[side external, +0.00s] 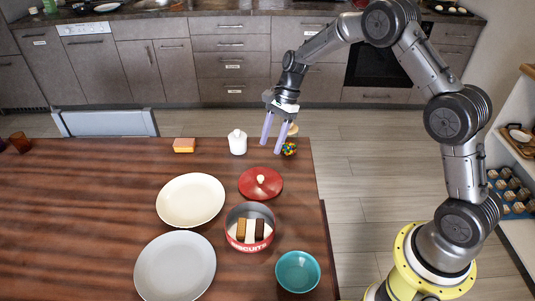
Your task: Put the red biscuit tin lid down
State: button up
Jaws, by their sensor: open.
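The red biscuit tin lid (261,182) lies on the table, with a pale knob on top. It is just behind the red and white biscuit tin (234,232), apart from it or nearly touching. The tin stands uncovered, with brown and pale biscuits showing inside. My gripper (273,146) is open, with its two pale purple fingers pointing down. It is above the back right part of the table, behind the lid and not touching it. Nothing shows between the fingers.
A cream plate (190,201) and a grey plate (175,266) lie left of the tin. A teal bowl (298,271) stands front right. A white lidded jar (237,142), an orange sponge (184,145) and a colourful ball (289,149) are along the back. The table's left side is mostly clear.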

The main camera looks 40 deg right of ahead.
jog(key=s+a+r+n+t+h, duration=0.1)
jog(key=s+r+n+t+h, duration=0.1)
jog(key=s+r+n, duration=0.95)
jog(key=s+r+n+t+h, duration=0.1)
jog(key=s+r+n, duration=0.2)
jog(key=s, duration=0.7)
jog(key=s+r+n+t+h, duration=0.1)
jog(key=s+r+n+t, duration=0.1)
jog(key=s, duration=0.9)
notch_tip(320, 180, up, 2)
jog(key=shift+d+r+n+t, duration=0.25)
jog(key=shift+n+t, duration=0.05)
jog(key=shift+n, duration=0.45)
